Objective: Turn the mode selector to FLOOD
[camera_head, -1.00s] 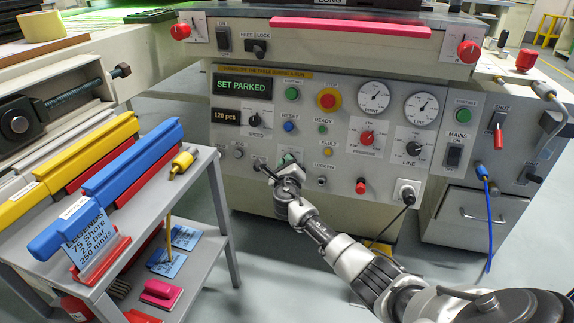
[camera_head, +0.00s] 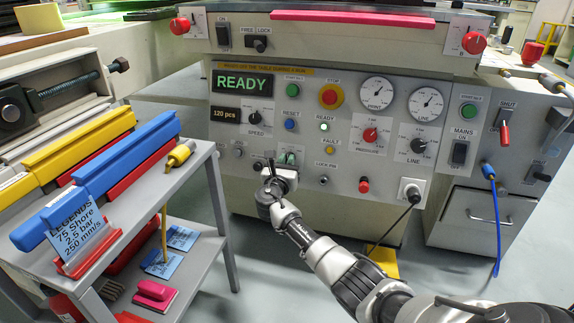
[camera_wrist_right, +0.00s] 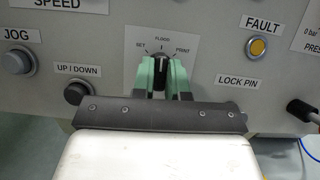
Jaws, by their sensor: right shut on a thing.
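The mode selector is a black knob (camera_wrist_right: 161,68) on a pale dial plate (camera_wrist_right: 188,47) labelled SET, FLOOD and PRINT. In the right wrist view its white mark points straight up at FLOOD. My right gripper (camera_wrist_right: 163,75) is shut on the knob, with a green finger on each side of it. In the head view the right gripper (camera_head: 287,159) is at the lower middle of the grey panel and hides most of the selector. The panel display (camera_head: 243,84) reads READY in green. My left gripper is not in view.
The UP/DOWN button (camera_wrist_right: 75,93) and JOG button (camera_wrist_right: 18,61) lie left of the selector. The FAULT lamp (camera_wrist_right: 257,47) and LOCK PIN (camera_wrist_right: 302,110) lie right. A grey cart (camera_head: 205,178) with blue and yellow squeegees stands left of my right arm.

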